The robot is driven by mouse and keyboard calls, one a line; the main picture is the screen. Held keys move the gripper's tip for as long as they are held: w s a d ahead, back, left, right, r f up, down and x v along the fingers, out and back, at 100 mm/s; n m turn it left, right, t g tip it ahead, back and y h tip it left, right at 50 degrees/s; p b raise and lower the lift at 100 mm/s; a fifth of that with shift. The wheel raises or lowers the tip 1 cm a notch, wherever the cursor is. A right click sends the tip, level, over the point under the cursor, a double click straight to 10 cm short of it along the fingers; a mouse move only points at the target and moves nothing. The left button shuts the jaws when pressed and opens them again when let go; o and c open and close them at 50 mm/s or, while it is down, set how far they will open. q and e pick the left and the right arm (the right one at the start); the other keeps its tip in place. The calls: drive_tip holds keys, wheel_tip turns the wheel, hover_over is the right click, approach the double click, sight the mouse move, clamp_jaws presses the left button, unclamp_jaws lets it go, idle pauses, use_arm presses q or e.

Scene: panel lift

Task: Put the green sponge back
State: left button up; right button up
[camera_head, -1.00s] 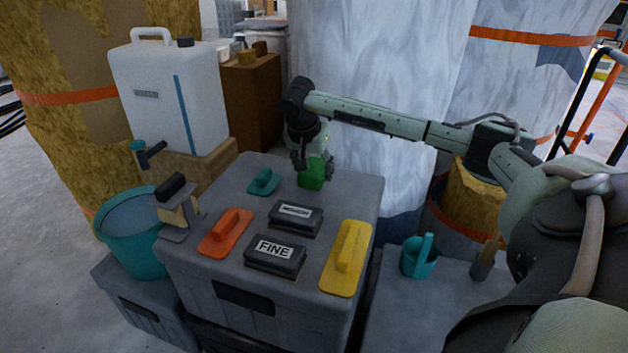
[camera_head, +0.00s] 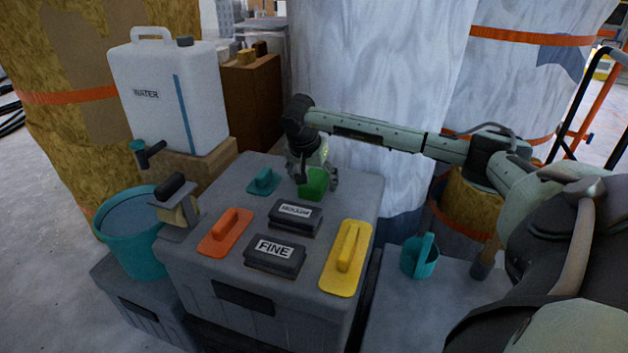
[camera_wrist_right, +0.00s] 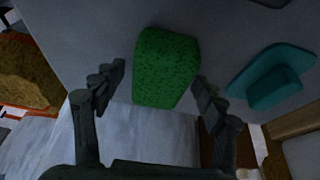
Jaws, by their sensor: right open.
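The green sponge (camera_head: 313,184) rests on the grey box top (camera_head: 226,190), near its back edge. My right gripper (camera_head: 314,180) is right behind and above it, pointing down. In the right wrist view the sponge (camera_wrist_right: 166,68) lies between the two spread fingers (camera_wrist_right: 160,92), with a gap on both sides. The gripper is open and does not hold the sponge. My left gripper is not in view.
On the box lie a teal float (camera_head: 263,181), an orange float (camera_head: 226,232), a yellow float (camera_head: 346,257) and two black blocks, one marked FINE (camera_head: 275,254). A teal bucket (camera_head: 132,253) and a white water canister (camera_head: 172,98) stand at the left.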

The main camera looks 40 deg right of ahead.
drive_tip(key=shift+r, duration=0.1)
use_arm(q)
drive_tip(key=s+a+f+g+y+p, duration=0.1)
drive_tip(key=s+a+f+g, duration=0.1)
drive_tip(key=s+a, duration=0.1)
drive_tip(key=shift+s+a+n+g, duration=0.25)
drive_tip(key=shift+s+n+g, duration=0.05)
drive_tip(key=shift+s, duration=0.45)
use_arm(e)
drive_tip(key=v, duration=1.2)
drive_tip(key=shift+s, duration=0.1)
drive_tip(key=shift+a, duration=0.1)
